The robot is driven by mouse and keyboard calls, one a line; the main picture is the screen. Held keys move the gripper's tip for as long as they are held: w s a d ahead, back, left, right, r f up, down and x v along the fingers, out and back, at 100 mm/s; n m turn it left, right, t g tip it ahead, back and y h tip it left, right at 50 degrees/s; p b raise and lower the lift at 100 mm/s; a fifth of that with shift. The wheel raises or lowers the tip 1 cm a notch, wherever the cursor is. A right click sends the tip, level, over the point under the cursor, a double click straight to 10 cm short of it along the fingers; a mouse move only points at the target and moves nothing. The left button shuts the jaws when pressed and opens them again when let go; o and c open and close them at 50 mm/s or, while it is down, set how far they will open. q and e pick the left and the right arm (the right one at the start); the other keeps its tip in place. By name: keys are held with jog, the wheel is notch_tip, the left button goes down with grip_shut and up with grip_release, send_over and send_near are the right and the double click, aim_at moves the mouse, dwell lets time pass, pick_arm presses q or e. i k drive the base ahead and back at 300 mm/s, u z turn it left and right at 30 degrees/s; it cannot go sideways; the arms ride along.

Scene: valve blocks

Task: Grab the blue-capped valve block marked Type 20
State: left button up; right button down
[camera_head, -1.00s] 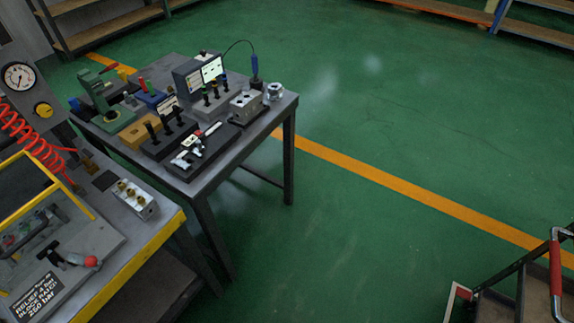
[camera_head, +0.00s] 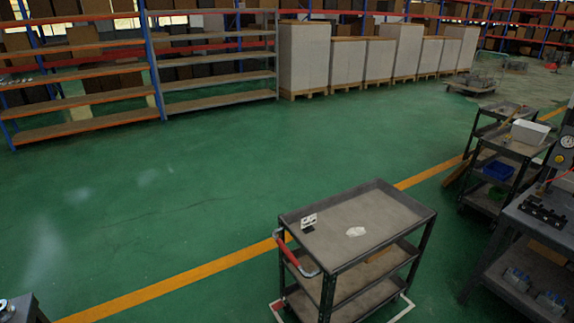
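Two small grey blocks with bluish parts sit on the lower shelf of the workbench at the right edge, one (camera_head: 517,279) behind the other block (camera_head: 551,303). They are too small for me to read any marking, and I cannot tell whether either is Type 20. A dark block (camera_head: 543,212) lies on the top of that bench. Neither of my grippers is in view.
A grey three-tier cart (camera_head: 372,216) with a red handle (camera_head: 296,256) stands front centre, bearing a small sign (camera_head: 309,221). Another cart (camera_head: 515,150) holds a white bin (camera_head: 530,131) and a blue bin (camera_head: 498,170). Green floor (camera_head: 230,180) is clear at left and middle.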

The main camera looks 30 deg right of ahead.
aim_at(558, 307)
jog(key=z, duration=0.45)
jog(key=k, duration=0.5)
jog(key=z, duration=1.3)
jog(key=i, duration=0.75)
jog(key=z, duration=0.85)
jog(key=i, duration=1.05)
jog(key=z, duration=0.25)
